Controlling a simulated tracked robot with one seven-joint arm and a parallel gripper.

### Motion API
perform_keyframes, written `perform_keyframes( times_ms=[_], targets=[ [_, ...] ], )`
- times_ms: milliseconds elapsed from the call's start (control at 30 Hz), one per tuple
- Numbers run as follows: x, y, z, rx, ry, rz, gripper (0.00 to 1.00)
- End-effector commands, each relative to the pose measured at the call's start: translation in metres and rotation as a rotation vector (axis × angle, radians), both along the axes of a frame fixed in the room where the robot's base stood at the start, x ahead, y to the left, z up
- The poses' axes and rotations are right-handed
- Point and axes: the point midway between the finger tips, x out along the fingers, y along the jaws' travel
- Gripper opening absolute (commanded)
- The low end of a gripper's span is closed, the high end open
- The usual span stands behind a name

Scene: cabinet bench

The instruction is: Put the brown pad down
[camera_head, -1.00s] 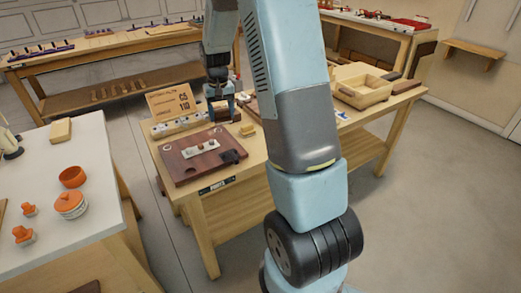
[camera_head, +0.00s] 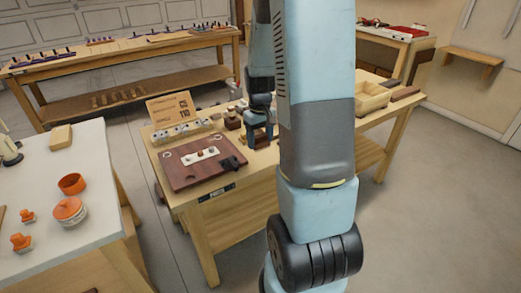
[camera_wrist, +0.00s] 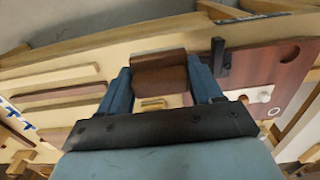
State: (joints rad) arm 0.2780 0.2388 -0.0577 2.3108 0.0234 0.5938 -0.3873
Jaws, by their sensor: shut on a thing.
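The brown pad (camera_wrist: 160,74) is a reddish-brown block. In the wrist view it sits between the two blue fingers of my gripper (camera_wrist: 163,85), which is shut on it. In the head view my gripper (camera_head: 260,138) is over the wooden bench (camera_head: 225,205), just right of the dark red-brown board. The pad is mostly hidden there by the fingers and arm. I cannot tell whether its underside touches the bench.
The red-brown board (camera_head: 190,178) carries a light plate and a black bracket (camera_head: 232,163). Behind it stand a cardboard sign (camera_head: 171,107) and a row of small parts. A wooden tray (camera_head: 371,100) lies to the right. A white table (camera_head: 30,180) with orange pots is at left.

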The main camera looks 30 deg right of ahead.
Motion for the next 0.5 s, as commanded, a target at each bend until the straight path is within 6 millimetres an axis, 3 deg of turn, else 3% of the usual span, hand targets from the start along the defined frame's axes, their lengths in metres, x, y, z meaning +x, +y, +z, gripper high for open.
perform_keyframes(
  times_ms=[200, 500],
  targets=[
    [0.031, -0.022, -0.019, 0.001, 0.002, -0.001, 0.17],
    [0.055, -0.039, -0.057, 0.001, 0.002, -0.002, 0.17]
  ],
)
